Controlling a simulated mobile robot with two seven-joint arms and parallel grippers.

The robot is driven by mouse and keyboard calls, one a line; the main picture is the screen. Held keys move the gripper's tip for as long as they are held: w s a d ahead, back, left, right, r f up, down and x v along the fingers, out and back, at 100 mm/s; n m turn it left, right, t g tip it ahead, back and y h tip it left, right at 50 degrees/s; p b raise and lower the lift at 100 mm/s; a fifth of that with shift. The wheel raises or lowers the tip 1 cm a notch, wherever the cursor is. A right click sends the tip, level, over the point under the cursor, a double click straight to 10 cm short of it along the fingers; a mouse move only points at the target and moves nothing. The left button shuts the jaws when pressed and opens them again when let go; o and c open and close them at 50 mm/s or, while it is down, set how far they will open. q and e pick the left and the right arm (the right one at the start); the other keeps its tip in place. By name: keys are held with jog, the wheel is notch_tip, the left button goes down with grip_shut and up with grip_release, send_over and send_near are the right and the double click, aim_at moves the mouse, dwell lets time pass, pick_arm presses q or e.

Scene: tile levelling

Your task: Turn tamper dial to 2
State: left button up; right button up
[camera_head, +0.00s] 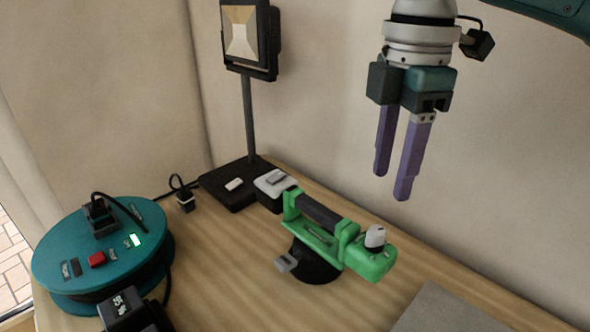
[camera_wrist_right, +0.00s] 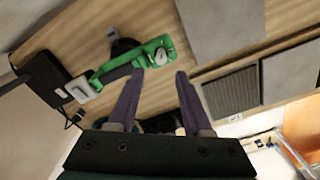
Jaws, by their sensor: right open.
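The green tamper (camera_head: 322,230) stands on the wooden table, with a dark grip bar along its top and a black round base. Its pale dial knob (camera_head: 375,238) sits on the right end of the body. The tamper also shows in the right wrist view (camera_wrist_right: 116,70), with the dial (camera_wrist_right: 161,57) just beyond the fingertips. My right gripper (camera_head: 391,187) is open and empty, above and slightly right of the dial, apart from it. The number the dial points to is too small to read. My left gripper is not in view.
A teal cable reel (camera_head: 68,244) with a red switch stands at the left. A work lamp (camera_head: 249,95) on a black base stands at the back. A grey tile (camera_head: 440,312) lies at front right; more tiles show in the right wrist view (camera_wrist_right: 222,30). A wall closes the back.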

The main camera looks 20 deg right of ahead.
aim_at(378, 230)
notch_tip(378, 230, down, 9)
jog(key=shift+s+a+r+b, duration=0.1)
jog(key=shift+s+a+b, duration=0.05)
jog(key=shift+b, duration=0.35)
grip_shut()
dwell(0.4)
